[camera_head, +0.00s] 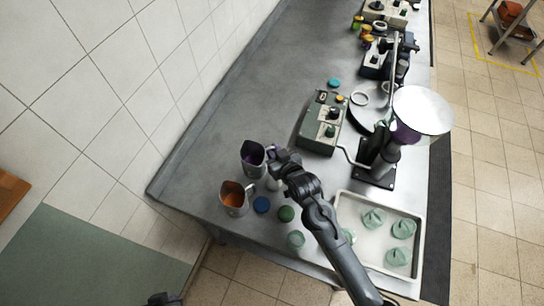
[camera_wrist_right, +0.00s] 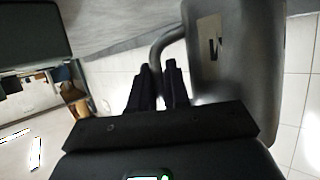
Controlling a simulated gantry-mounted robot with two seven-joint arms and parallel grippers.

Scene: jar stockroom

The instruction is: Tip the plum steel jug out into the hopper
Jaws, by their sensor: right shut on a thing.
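The plum steel jug (camera_head: 251,157), a grey metal jug with purple contents, stands at the left part of the bench. My right gripper (camera_head: 274,161) is at its right side, shut on its handle. In the right wrist view the steel jug wall (camera_wrist_right: 236,55) fills the upper right, and the fingers (camera_wrist_right: 158,80) close at the curved handle (camera_wrist_right: 160,48). The hopper (camera_head: 423,108), a wide pale funnel with purple below its rim, stands to the right on a dark machine. A small dark part at the bottom edge may be my left gripper (camera_head: 165,299); its jaws are unclear.
A second steel jug with orange contents (camera_head: 235,197) stands just in front of the plum one. A green control box (camera_head: 322,124) stands between jug and hopper. A white tray (camera_head: 345,272) holds several pale green jars.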

